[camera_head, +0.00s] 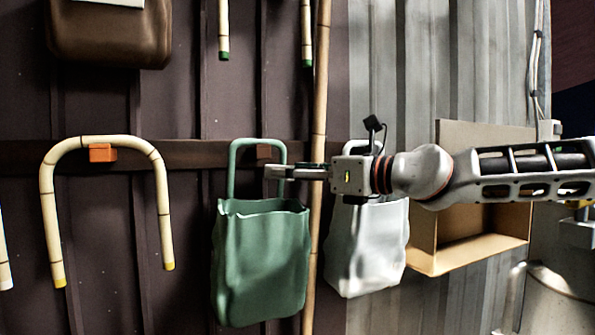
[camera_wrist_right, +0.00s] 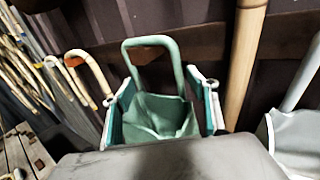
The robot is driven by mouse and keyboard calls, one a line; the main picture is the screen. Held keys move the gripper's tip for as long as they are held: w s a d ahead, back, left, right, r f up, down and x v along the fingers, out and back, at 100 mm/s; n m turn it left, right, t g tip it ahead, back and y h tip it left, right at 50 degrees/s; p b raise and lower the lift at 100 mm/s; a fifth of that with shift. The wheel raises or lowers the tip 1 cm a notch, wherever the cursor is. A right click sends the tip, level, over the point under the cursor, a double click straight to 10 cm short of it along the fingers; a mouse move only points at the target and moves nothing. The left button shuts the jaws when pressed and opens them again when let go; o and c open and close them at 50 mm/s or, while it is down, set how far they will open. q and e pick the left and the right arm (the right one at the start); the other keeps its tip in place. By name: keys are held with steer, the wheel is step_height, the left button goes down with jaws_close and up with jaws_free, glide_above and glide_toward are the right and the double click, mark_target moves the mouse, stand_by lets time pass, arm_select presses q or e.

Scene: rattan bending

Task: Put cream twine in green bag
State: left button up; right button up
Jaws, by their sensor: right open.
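The green bag (camera_head: 262,265) hangs by its looped handle on the dark wall rail, with its mouth open upward. My right gripper (camera_head: 277,171) reaches in from the right and is just above the bag's mouth, in front of the handle. In the right wrist view, the green bag (camera_wrist_right: 158,115) shows between the two spread fingers of that gripper (camera_wrist_right: 162,98), and nothing is held between them. I see green material inside the mouth and cannot make out the bottom. No cream twine can be made out in either view. My left gripper is not in view.
A white bag (camera_head: 365,250) hangs right of the green one, with a bamboo pole (camera_head: 317,100) between them. An open box (camera_head: 475,245) is farther right, behind my arm. A bent rattan cane (camera_head: 100,142) hangs left, a brown bag (camera_head: 110,38) upper left.

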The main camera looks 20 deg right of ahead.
steer(key=v, duration=1.2)
stand_by(0.5)
